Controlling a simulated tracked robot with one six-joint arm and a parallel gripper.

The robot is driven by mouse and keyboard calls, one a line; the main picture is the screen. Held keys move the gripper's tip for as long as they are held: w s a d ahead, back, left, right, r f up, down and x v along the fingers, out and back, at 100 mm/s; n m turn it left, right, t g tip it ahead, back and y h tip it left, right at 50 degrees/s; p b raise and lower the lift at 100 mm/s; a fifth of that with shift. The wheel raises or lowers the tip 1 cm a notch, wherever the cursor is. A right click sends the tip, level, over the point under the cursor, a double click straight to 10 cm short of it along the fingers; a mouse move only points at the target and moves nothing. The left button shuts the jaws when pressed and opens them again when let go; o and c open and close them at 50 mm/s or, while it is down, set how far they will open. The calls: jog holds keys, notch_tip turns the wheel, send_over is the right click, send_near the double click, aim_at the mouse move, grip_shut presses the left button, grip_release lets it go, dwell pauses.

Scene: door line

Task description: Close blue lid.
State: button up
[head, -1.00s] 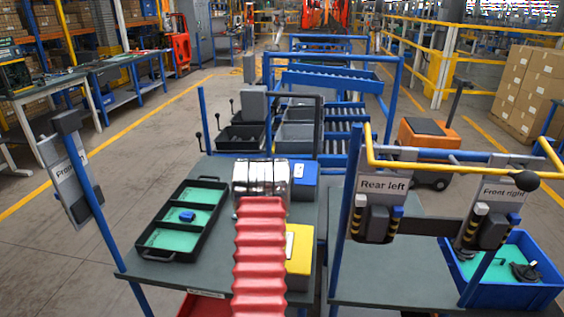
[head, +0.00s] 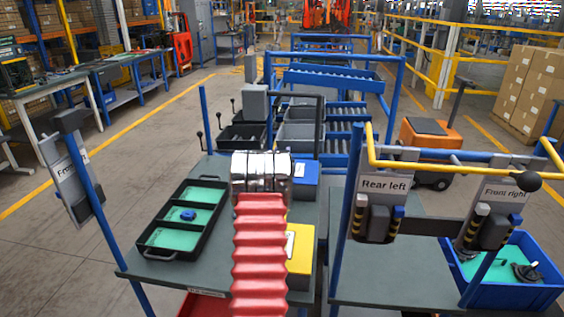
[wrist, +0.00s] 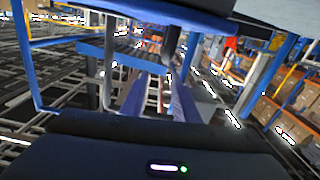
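A blue box-like piece with a white label (head: 305,174) sits at the back right of the grey table, partly hidden behind my chrome wrist; I cannot tell whether it is the blue lid or whether it stands open. A yellow box (head: 299,262) with a pale label is in front of it, partly hidden by my red arm sleeve. My arm reaches forward over the table in the head view, and its fingertips are hidden. The wrist view shows a dark housing with a small light bar along the bottom and a dark shape along the top; finger opening is unclear.
A black tray (head: 149,245) with green compartments and a small blue part (head: 188,215) lies left of my arm.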

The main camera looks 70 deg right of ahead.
notch_tip(320, 180, up, 5)
jog(key=shift+w+r, duration=0.1)
dwell(0.8)
